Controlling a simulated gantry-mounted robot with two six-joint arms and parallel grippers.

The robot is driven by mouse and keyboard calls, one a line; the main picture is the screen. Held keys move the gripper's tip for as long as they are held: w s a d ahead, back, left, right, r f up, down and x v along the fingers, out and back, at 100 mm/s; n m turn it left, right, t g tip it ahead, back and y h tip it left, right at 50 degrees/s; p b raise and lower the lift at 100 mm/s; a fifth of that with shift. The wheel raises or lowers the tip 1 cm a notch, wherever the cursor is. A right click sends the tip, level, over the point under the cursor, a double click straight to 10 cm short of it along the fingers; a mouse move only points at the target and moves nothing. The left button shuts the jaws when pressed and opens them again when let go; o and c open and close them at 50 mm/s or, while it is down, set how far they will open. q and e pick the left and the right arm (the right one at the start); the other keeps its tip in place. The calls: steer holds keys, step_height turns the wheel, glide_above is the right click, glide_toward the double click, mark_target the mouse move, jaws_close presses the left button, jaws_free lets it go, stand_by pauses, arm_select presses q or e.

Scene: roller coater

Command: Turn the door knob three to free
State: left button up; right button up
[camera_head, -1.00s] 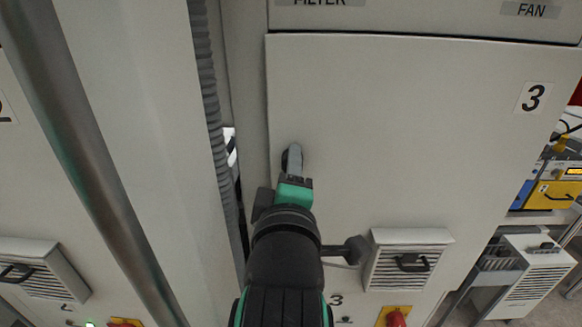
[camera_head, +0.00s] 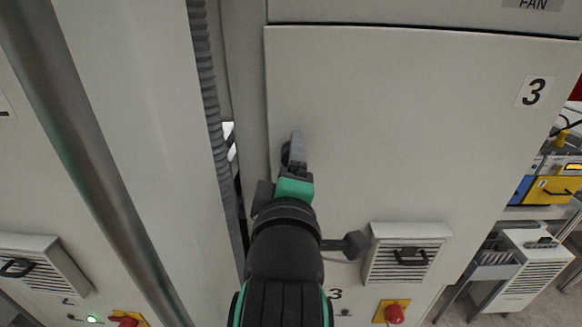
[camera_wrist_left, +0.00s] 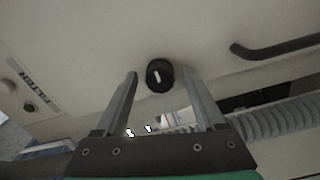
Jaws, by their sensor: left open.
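The door knob is a round black knob (camera_wrist_left: 160,76) with a white mark across its face, on the pale cabinet door. In the left wrist view it sits ahead of my left gripper, between the lines of its two fingers. My left gripper (camera_wrist_left: 162,98) is open, with a finger on each side of the knob's position and nothing gripped. Contact with the knob cannot be told. In the head view my left gripper (camera_head: 297,152) is at the left edge of door three (camera_head: 410,130), and it mostly hides the knob. My right gripper is not in view.
A vent grille (camera_head: 408,255) sticks out low on the door, with a red switch (camera_head: 394,313) on a yellow plate below it. A ribbed grey hose (camera_head: 213,110) runs left of the door. A dark bar handle (camera_wrist_left: 280,48) shows in the wrist view.

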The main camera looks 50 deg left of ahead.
arm_select(q)
steer(key=b+v, duration=0.2)
steer(key=v, duration=0.9)
steer(key=shift+s+d, duration=0.15)
steer(key=shift+d, duration=0.05)
